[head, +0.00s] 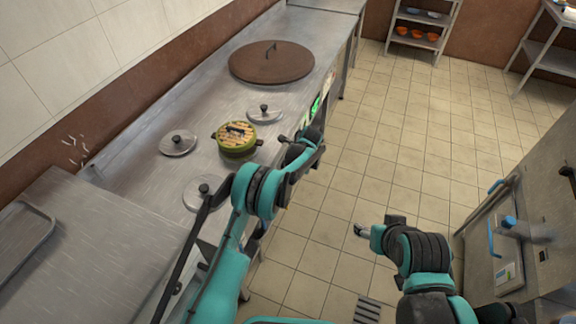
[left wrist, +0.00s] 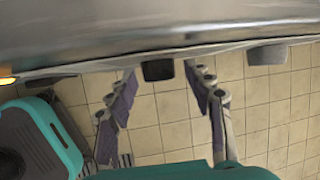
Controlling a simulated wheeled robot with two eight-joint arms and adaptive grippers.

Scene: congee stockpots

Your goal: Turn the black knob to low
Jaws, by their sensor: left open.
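A black knob (left wrist: 158,71) sticks out from the stove's front edge in the left wrist view. A greyer knob (left wrist: 267,55) is to its right. My left gripper (left wrist: 160,78) is open, with one finger on each side of the black knob; I cannot tell whether they touch it. In the head view my left arm reaches to the stove front, and the knobs are hidden there. My right gripper (head: 362,231) hangs over the floor, away from the stove; its jaws are too small to read.
The steel counter (head: 140,150) holds a green pot (head: 236,150), a large brown lid (head: 271,62) and several small lids, one of them here (head: 178,143). A steel cabinet (head: 530,215) stands at the right. The tiled floor (head: 400,150) between is clear.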

